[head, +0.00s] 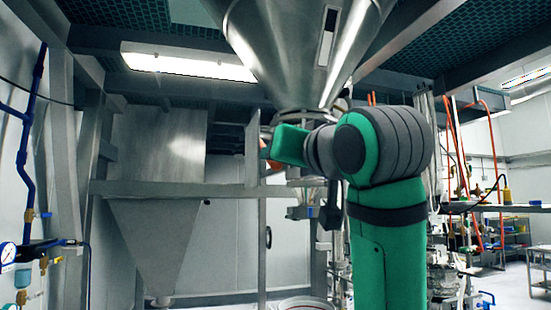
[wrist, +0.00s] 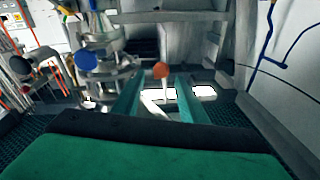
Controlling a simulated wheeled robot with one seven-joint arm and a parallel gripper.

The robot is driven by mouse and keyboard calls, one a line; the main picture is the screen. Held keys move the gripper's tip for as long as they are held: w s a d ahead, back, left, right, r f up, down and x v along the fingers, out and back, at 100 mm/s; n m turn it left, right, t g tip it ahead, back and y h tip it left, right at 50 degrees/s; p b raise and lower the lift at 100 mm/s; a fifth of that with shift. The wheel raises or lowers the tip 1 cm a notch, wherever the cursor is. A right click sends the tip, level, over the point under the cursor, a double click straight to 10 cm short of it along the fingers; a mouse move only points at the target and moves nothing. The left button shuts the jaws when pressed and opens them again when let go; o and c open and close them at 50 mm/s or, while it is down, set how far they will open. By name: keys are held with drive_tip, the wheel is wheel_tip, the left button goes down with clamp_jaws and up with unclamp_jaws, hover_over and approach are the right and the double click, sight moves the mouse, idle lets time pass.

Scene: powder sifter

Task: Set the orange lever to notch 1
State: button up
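The orange lever shows in the wrist view as an orange ball knob (wrist: 161,70) on a thin pale stem. My gripper (wrist: 159,83) is open, with its two green fingers to the left and right of the knob in the picture. I see a gap on both sides, and cannot tell whether the knob is between the tips or just beyond them. In the head view a bit of orange (head: 272,163) shows at the left end of my arm, mostly hidden by it. The notches cannot be made out.
A large steel hopper cone (head: 300,45) hangs directly above my arm. A steel frame beam (head: 180,189) crosses behind it. In the wrist view, metal pipework with a blue round cap (wrist: 86,61) stands close to the left finger. Blue pipes (head: 27,140) run at far left.

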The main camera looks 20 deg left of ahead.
drive_tip(key=shift+v, duration=2.1)
drive_tip(key=shift+c, duration=0.9)
drive_tip(key=shift+t, duration=0.6)
drive_tip(key=s+d+r, duration=0.1)
drive_tip(key=d+r, duration=0.1)
drive_tip(key=s+d+r, duration=0.1)
drive_tip(key=s+r, duration=0.1)
drive_tip(key=shift+s+d, duration=0.2)
drive_tip(key=shift+d, duration=0.2)
clamp_jaws()
drive_tip(key=w+a+f, duration=0.1)
drive_tip(key=w+a, duration=0.6)
drive_tip(key=w, duration=0.1)
drive_tip(key=shift+w+a+f, duration=0.15)
drive_tip(key=shift+w+a, duration=0.05)
drive_tip(key=shift+w, duration=0.2)
